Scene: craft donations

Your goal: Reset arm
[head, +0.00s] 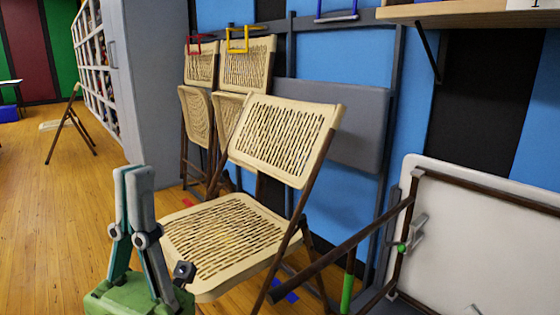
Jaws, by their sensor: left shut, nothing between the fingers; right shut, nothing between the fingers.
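My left gripper (134,178) stands at the lower left of the head view with its grey fingers pointing up. The two fingers are together, with nothing between them. Its green body (135,298) is cut by the bottom edge. In the picture it overlaps the left edge of a tan folding chair's seat (225,240); I cannot tell the gap in depth. I cannot make out my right gripper in this view.
Folded tan chairs (203,112) hang behind the open chair, under red and yellow hooks. A white folded table (490,240) with brown legs stands at the right. A shelf (470,12) juts out at the upper right. Wooden floor (60,220) is clear at the left.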

